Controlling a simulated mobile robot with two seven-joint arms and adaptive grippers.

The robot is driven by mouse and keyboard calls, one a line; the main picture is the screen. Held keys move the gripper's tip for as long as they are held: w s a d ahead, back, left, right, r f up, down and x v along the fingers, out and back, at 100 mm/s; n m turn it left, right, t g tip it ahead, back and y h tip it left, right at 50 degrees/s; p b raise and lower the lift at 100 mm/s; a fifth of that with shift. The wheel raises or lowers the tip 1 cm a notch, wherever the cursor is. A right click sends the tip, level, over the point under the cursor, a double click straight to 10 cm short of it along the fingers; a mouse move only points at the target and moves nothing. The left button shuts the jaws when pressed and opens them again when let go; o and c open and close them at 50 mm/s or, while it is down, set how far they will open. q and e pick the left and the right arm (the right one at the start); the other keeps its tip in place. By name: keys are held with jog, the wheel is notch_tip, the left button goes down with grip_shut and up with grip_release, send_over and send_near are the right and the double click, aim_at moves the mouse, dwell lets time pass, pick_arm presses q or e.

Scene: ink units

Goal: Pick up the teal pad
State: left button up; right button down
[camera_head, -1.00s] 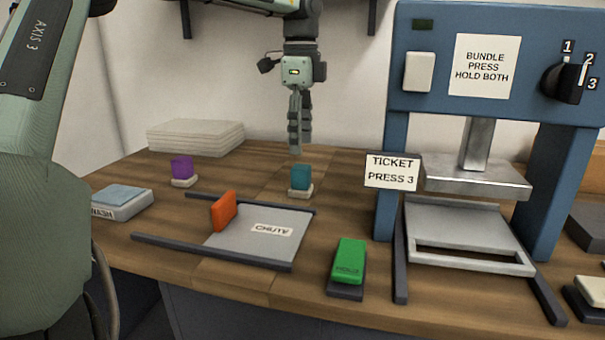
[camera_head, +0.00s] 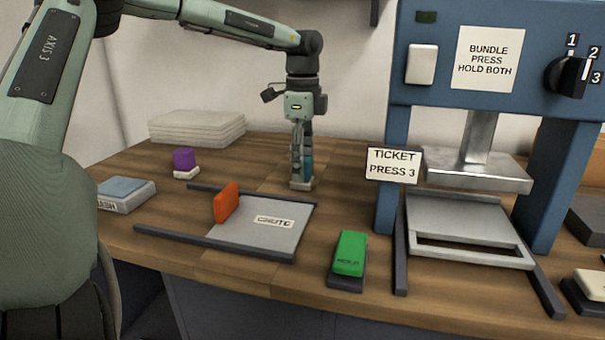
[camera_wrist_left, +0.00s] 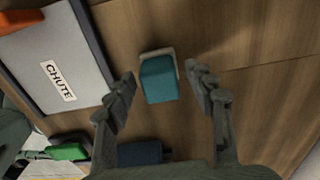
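The teal pad (camera_wrist_left: 159,80) sits on a small pale base (camera_wrist_left: 157,53) on the wooden bench, behind the chute. In the head view only a strip of the teal pad (camera_head: 308,165) shows, since my left gripper (camera_head: 301,170) hangs pointing down in front of it. In the left wrist view my left gripper (camera_wrist_left: 163,82) is open, with one finger on each side of the pad and gaps between fingers and pad. My right gripper is not in view.
The grey chute tray (camera_head: 285,238) with an orange block (camera_head: 226,202) lies in front of the pad. A purple pad (camera_head: 184,160) stands to the left. A green block (camera_head: 350,253) and the blue press (camera_head: 397,170) are to the right. A pale stack (camera_head: 197,128) lies behind.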

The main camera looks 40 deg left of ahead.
pick_arm(q)
jog(key=c, duration=1.1)
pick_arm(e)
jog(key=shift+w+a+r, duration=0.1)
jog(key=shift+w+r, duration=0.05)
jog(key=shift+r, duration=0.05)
pick_arm(q)
jog(key=shift+o, duration=0.2)
jog(key=shift+r, duration=0.15)
